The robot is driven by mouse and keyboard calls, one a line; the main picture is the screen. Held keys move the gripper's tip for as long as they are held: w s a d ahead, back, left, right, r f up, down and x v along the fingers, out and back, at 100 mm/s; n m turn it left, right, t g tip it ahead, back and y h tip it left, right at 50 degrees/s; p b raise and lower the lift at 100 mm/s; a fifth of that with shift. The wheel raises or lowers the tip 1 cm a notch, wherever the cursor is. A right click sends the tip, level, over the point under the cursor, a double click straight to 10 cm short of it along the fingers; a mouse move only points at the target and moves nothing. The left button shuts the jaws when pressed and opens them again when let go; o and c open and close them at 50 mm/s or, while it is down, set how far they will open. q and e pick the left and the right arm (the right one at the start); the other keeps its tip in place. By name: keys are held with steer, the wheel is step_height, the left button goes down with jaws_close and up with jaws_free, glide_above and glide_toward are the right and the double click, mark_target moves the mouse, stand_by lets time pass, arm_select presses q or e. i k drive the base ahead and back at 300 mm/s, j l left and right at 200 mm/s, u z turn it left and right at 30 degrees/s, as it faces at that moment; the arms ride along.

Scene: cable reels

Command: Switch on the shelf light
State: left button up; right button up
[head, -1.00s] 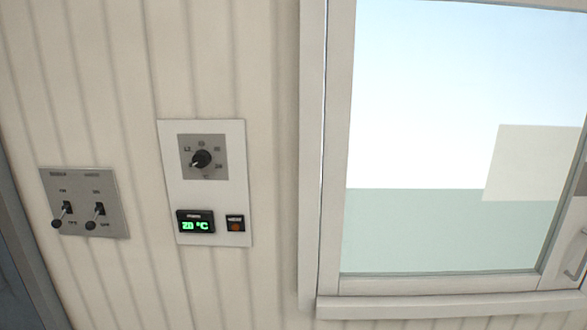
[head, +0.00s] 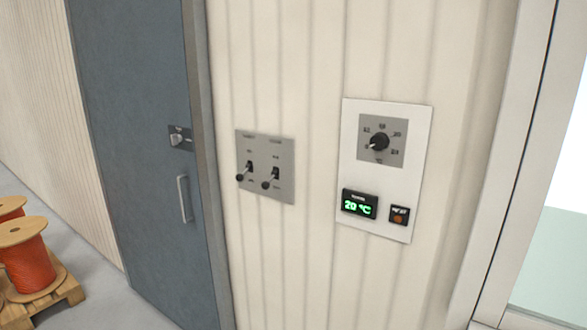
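A grey switch plate (head: 266,165) with two toggle levers is on the ribbed cream wall, between the door and a white control panel. Neither of my grippers shows in the head view.
The white panel (head: 418,125) has a dial (head: 379,142), a green 20 °C display (head: 359,205) and a small orange-lit unit (head: 398,216). A grey-blue door (head: 140,90) with a handle (head: 184,199) is left. Orange reels (head: 27,262) stand on a pallet (head: 66,291).

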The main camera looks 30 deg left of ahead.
mark_target(240, 177)
steer(key=u, duration=1.35)
